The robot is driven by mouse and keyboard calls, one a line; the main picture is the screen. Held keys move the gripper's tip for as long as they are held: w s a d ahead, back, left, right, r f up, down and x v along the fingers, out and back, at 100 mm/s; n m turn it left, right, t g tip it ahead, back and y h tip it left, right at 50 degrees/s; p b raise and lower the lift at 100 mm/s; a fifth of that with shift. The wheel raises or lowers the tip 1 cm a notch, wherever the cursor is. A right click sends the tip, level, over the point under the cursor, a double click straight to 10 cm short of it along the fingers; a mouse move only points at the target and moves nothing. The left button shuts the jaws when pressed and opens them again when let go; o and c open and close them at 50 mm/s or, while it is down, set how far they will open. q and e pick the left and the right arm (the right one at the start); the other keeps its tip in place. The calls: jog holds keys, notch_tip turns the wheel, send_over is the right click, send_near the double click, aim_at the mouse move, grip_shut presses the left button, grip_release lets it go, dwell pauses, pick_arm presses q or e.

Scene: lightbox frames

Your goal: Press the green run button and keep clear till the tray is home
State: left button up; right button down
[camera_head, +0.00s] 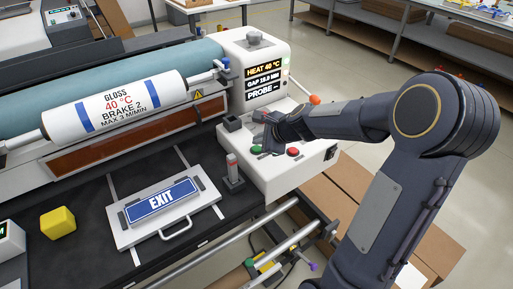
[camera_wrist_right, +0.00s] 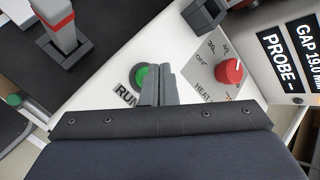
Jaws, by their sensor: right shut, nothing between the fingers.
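The green run button (camera_head: 257,150) sits on the white control box, partly hidden by my right gripper (camera_head: 262,140). In the right wrist view the button (camera_wrist_right: 142,77) shows beside the word RUN. My right gripper (camera_wrist_right: 161,72) is shut and empty, its fingertips overlapping the button's right edge; I cannot tell whether they touch it. The white tray (camera_head: 137,237) lies on the black bed in front of the roller and carries a blue EXIT sign (camera_head: 161,200). My left gripper is not in view.
A red knob (camera_wrist_right: 229,71) with a heat scale is close right of the fingertips. A red button (camera_head: 293,152) sits on the box's front. A yellow block (camera_head: 58,222) lies left of the tray.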

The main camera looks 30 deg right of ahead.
dwell(0.5)
jog(key=shift+f+b, duration=0.4)
jog(key=shift+f, duration=0.05)
